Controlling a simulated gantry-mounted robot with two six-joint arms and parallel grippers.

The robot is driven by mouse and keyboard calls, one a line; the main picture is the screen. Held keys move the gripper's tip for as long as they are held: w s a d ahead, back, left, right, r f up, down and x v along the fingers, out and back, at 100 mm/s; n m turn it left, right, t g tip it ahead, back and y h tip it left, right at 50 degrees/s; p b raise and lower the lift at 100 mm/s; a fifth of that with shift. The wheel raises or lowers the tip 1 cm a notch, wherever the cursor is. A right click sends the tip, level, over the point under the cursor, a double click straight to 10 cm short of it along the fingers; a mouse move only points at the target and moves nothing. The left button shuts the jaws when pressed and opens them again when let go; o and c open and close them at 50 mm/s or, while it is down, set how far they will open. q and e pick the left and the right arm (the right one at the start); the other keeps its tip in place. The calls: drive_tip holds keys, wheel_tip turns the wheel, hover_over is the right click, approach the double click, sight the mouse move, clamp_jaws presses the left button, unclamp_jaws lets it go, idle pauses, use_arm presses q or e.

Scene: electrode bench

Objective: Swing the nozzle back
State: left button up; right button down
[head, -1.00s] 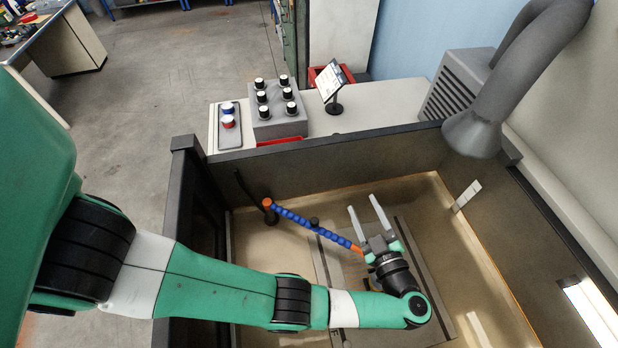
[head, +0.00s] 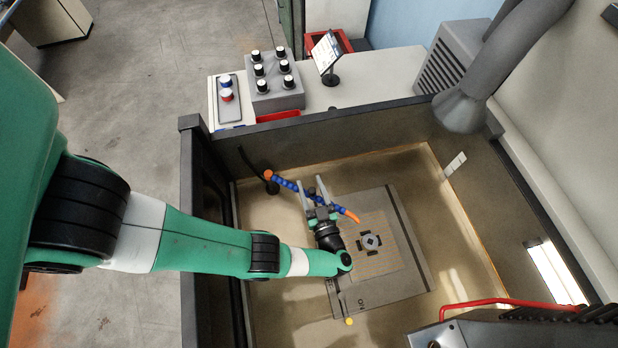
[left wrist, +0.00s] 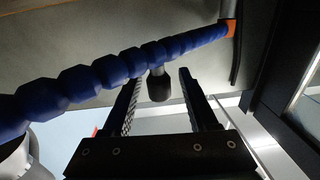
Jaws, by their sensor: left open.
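The nozzle is a blue segmented hose (head: 286,183) with an orange base at its upper left and an orange tip (head: 350,216). It slants down to the right over the tank, its tip above the left part of a plate (head: 385,277). My left gripper (head: 311,187) is open at the hose's middle. In the left wrist view the blue hose (left wrist: 108,72) crosses beyond the fingers, and a black knob (left wrist: 159,88) on a short stem shows between the open fingers. Whether a finger touches the knob is unclear. My right gripper is not in view.
A round part with a dark diamond centre (head: 371,241) sits on the plate. Dark tank walls (head: 340,118) surround the area. A dark block with a red hose (head: 490,304) fills the lower right. A grey duct (head: 470,105) hangs at the upper right.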

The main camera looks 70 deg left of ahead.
use_arm(q)
drive_tip(key=shift+a, duration=0.85)
clamp_jaws()
idle(0.8)
